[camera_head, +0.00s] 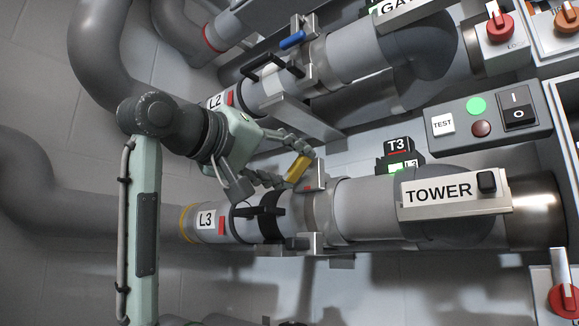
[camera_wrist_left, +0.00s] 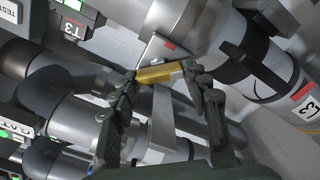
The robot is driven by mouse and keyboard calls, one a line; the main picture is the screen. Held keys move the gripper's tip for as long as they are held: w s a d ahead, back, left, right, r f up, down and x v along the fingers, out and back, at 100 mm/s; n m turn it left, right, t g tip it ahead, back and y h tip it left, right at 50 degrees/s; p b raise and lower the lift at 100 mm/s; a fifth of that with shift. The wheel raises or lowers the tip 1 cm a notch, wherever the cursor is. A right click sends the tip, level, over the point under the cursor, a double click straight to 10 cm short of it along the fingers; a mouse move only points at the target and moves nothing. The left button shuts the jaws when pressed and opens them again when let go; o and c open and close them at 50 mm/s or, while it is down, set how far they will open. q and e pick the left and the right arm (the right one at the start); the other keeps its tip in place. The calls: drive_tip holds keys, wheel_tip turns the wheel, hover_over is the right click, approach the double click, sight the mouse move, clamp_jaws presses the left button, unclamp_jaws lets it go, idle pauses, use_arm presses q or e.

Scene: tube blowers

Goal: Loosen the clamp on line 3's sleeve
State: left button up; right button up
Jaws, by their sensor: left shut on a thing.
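Line 3's pipe carries an L3 label (camera_head: 206,220), which also shows in the wrist view (camera_wrist_left: 308,109). A grey clamp band (camera_head: 322,212) with metal brackets and a red mark sits around its sleeve. The yellow clamp lever (camera_head: 299,167) sticks up from the upper bracket and shows in the wrist view (camera_wrist_left: 163,74). My left gripper (camera_head: 295,165) is shut on this lever, with a finger at each end of it in the wrist view (camera_wrist_left: 160,76). A black collar with a handle (camera_head: 268,216) is beside the clamp. My right gripper is not in view.
Line 2, labelled L2 (camera_head: 215,102), runs above with a blue lever (camera_head: 292,40). A T3 display (camera_head: 397,146) with a green light stands behind line 3. The TOWER plate (camera_head: 440,191) and a TEST button panel (camera_head: 488,119) are to the right.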

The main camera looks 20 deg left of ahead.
use_arm(q)
drive_tip(key=shift+n, duration=1)
drive_tip(key=shift+n+b, duration=0.3)
drive_tip(key=shift+n, duration=0.6)
drive_tip(key=n+b, duration=0.1)
drive_tip(key=n, duration=0.4)
drive_tip(key=shift+f, duration=0.15)
drive_tip(key=shift+a+n, duration=0.1)
drive_tip(key=shift+n, duration=0.5)
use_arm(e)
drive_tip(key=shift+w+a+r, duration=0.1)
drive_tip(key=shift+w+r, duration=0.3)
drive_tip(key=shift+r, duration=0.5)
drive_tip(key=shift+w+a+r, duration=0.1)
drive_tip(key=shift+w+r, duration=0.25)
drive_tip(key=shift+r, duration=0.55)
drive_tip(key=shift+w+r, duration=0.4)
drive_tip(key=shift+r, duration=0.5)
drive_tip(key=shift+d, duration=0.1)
use_arm(q)
drive_tip(key=o, duration=1.2)
drive_tip(key=shift+c, duration=0.2)
